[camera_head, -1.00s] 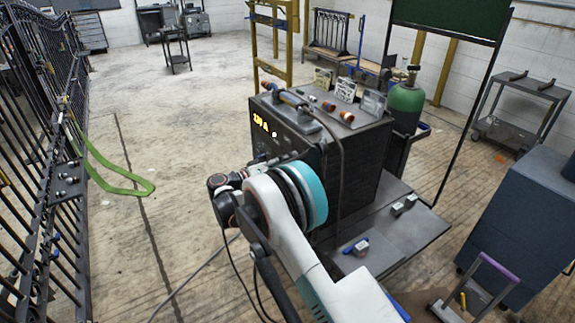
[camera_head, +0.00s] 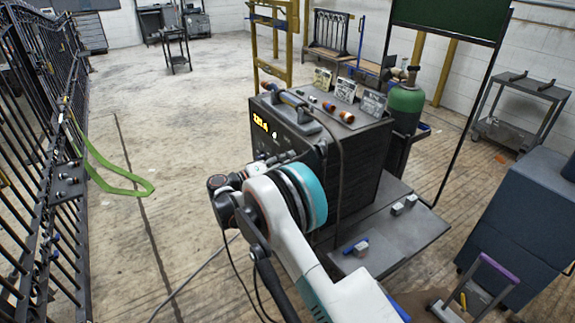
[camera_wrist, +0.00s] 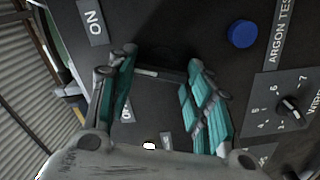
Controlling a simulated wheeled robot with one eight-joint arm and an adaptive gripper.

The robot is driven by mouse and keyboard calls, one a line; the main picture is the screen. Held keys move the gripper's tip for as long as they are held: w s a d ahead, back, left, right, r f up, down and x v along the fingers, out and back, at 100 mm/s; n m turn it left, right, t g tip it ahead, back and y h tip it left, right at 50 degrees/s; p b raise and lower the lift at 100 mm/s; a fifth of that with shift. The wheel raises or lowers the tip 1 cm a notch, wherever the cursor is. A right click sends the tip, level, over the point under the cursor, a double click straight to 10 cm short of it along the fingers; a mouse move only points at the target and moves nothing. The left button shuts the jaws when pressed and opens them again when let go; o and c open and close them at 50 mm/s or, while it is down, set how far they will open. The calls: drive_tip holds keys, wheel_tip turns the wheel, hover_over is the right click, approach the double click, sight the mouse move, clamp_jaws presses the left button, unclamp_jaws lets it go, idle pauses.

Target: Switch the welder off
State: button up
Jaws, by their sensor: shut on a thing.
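The welder (camera_head: 350,165) is a dark box on a cart, with lit amber digits on its display (camera_head: 261,122). In the wrist view its dark panel carries an ON label (camera_wrist: 93,22) and a second label, partly hidden by the left finger. My gripper (camera_wrist: 162,75) is at the panel, its teal-padded fingers on either side of a dark switch with a pale bar (camera_wrist: 160,72). It is shut on this switch, between the two labels; the contact itself is mostly hidden.
A blue button (camera_wrist: 242,34) and a numbered knob (camera_wrist: 289,108) are right of my fingers on the panel. A torch (camera_head: 296,106) lies on the welder's top. A green gas cylinder (camera_head: 405,105) stands behind. A black gate (camera_head: 45,150) is at left, with open floor between.

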drive_tip(key=n, duration=1.2)
drive_tip(key=shift+f, duration=0.35)
drive_tip(key=shift+n, duration=0.3)
drive_tip(key=shift+c, duration=0.2)
drive_tip(key=o, duration=1.1)
drive_tip(key=shift+s+a, duration=0.1)
drive_tip(key=v, duration=1.1)
drive_tip(key=shift+s+a, duration=0.25)
drive_tip(key=shift+a, duration=0.05)
